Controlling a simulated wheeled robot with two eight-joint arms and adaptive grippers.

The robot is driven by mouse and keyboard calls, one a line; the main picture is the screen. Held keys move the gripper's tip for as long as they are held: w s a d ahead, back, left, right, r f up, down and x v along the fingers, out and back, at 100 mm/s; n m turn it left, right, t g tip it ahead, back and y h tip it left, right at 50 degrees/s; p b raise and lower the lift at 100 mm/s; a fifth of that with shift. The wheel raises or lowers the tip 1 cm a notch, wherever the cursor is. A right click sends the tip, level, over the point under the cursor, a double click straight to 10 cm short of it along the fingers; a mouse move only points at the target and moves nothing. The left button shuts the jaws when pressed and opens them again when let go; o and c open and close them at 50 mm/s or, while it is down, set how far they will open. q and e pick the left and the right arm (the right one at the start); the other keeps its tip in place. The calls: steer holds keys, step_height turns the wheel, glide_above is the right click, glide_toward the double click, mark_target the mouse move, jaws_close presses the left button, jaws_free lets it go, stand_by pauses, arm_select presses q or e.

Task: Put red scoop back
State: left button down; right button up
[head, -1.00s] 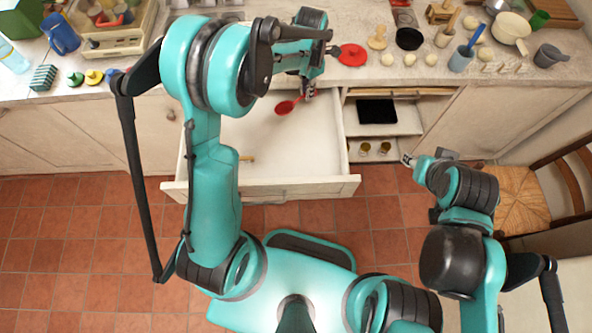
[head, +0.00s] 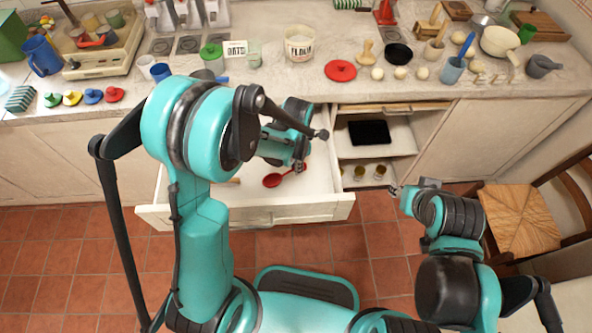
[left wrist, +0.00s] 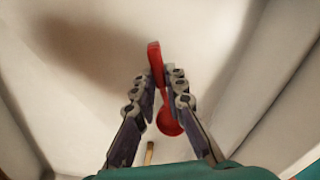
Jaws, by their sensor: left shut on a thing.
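The red scoop (head: 272,180) is in or just above the open drawer (head: 270,214) below the counter. My left gripper (head: 299,168) is shut on its handle. In the left wrist view the two fingers (left wrist: 158,85) close on the red handle from both sides, and the scoop's round bowl (left wrist: 170,123) hangs toward my wrist. The pale drawer floor (left wrist: 215,35) lies behind it; I cannot tell whether the scoop touches it. My right gripper (head: 394,190) is right of the drawer, in front of the open shelves, too small to read.
A small wooden item (head: 235,181) lies in the drawer. The shelf compartment (head: 372,152) beside it holds a black item and small jars. The counter carries a flour tub (head: 299,44), a red lid (head: 341,70), a blue cup (head: 453,70) and eggs. A chair (head: 517,215) stands right.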

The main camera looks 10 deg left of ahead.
arm_select(q)
step_height(320, 180, down, 2)
steer(key=shift+w+f, duration=0.1)
steer(key=shift+r, duration=0.2)
steer(key=shift+f+b, duration=0.1)
steer(key=shift+b, duration=0.2)
steer(key=c, duration=1.9)
jaws_free()
steer(key=shift+f, duration=0.1)
steer(key=o, duration=0.3)
